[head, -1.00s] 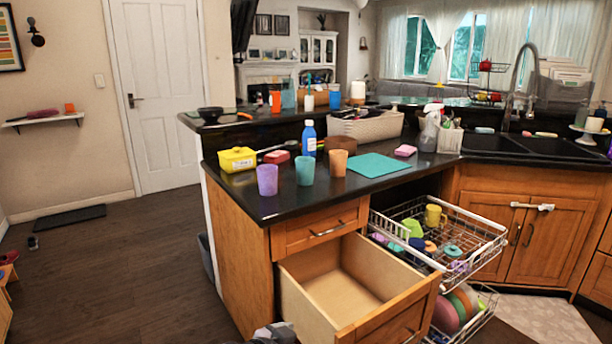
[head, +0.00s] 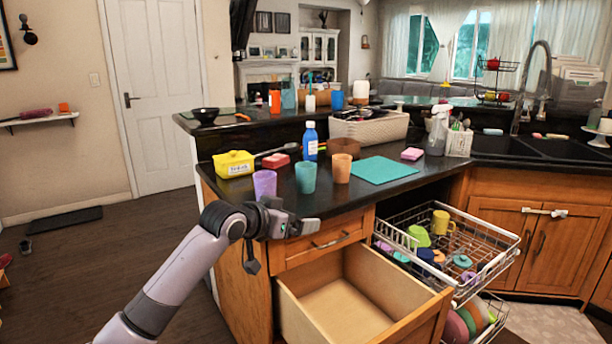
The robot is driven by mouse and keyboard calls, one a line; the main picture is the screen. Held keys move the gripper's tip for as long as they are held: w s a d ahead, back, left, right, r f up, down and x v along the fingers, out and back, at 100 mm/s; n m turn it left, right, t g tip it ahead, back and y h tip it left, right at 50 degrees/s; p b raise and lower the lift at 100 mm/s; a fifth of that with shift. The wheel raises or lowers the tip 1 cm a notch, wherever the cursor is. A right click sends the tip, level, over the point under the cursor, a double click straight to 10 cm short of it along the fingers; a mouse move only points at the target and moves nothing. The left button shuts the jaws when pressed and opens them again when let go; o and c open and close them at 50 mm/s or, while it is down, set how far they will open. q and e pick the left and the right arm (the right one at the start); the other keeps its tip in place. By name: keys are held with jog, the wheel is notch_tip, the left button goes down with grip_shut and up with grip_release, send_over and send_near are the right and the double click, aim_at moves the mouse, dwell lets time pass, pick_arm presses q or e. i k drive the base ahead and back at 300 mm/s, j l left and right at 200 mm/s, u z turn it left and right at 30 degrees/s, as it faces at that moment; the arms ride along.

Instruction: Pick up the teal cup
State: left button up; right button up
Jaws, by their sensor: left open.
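The teal cup (head: 306,177) stands upright on the dark counter, between a purple cup (head: 265,184) on its left and an orange cup (head: 342,168) on its right. My left gripper (head: 302,226) is in front of the counter's edge, below and nearer than the teal cup. It is open, seen from the side, and appears apart from the cup, with nothing seen in it. My left arm comes in from the bottom left. My right gripper is not in view.
An open wooden drawer (head: 415,317) and a pulled-out dish rack (head: 477,250) stick out below the counter. A blue bottle (head: 310,143), red sponge (head: 276,160) and yellow box (head: 233,165) stand behind the cups. A teal mat (head: 377,169) lies to the right.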

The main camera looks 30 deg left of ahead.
aim_at(305, 171)
jog(key=i+j, duration=1)
